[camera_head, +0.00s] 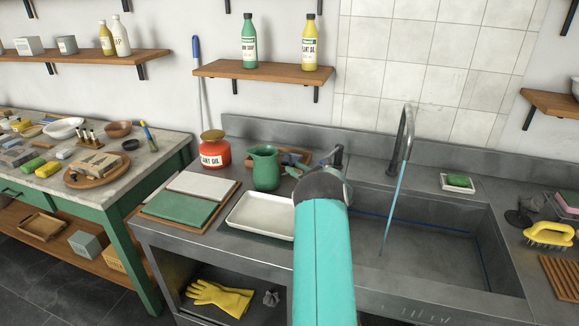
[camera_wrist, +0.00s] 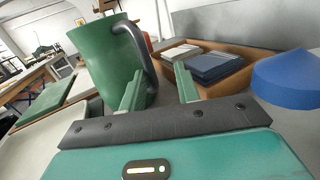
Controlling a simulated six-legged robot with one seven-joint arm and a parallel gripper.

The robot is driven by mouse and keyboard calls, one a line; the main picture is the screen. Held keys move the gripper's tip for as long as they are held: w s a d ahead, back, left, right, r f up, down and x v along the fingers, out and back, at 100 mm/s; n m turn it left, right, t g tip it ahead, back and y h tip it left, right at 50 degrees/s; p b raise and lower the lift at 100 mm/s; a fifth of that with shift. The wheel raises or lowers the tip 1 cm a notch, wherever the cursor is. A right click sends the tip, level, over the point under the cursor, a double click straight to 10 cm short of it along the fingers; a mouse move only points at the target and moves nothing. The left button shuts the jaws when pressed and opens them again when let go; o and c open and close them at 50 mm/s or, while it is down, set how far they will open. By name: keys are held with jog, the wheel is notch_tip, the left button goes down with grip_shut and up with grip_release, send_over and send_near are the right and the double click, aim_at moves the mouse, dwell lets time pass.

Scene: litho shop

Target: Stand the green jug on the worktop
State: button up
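The green jug (camera_head: 265,168) stands upright on the grey worktop (camera_head: 225,232), behind the white tray and beside the red jar. In the wrist view the jug (camera_wrist: 112,62) is large at upper left, with its dark handle (camera_wrist: 146,55) facing my gripper. My gripper (camera_head: 291,165) is just right of the jug, partly hidden behind my arm in the head view. Its two green fingers (camera_wrist: 158,80) are apart, and the left one overlaps the jug's side. The handle's lower part appears in the gap between them; I cannot tell whether they touch it.
A red jar (camera_head: 214,150) stands left of the jug. A wooden tray (camera_wrist: 235,80) with sponge-like blocks lies close behind. A white tray (camera_head: 262,213) and boards (camera_head: 180,212) lie in front. The sink (camera_head: 430,250) and faucet (camera_head: 404,135) are to the right.

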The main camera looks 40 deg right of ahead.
jog(key=s, duration=0.8)
jog(key=shift+f, duration=0.25)
jog(key=w+a+r+m+g+h, duration=0.2)
jog(key=w+a+r+m+h, duration=0.15)
jog(key=a+r+m, duration=0.5)
jog(key=w+a+r+m+g+h, duration=0.1)
jog(key=w+a+r+m+h, duration=0.3)
jog(key=r+m, duration=0.65)
jog(key=s+a+r+m+g+y, duration=0.15)
jog(key=s+a+m, duration=0.3)
jog(key=a, duration=0.55)
jog(key=s+a+m+g+y, duration=0.1)
jog(key=s+a+m+g, duration=0.25)
jog(key=s+a, duration=0.4)
jog(key=s+a+r+m+g+y, duration=0.1)
jog(key=s+a+m+y, duration=0.2)
jog(key=a, duration=0.9)
jog(key=s+a+f+m+g, duration=0.2)
jog(key=s+a+m, duration=0.1)
jog(key=s+a, duration=0.3)
jog(key=s+a+f+m+g+y, duration=0.1)
jog(key=s+a+f+m+g, duration=0.1)
jog(key=s+a, duration=0.4)
jog(key=s+f, duration=0.1)
jog(key=s, duration=0.3)
jog(key=shift+m+y, duration=0.3)
jog(key=shift+m, duration=0.1)
jog(key=shift+w+d, duration=0.1)
jog(key=shift+d, duration=0.05)
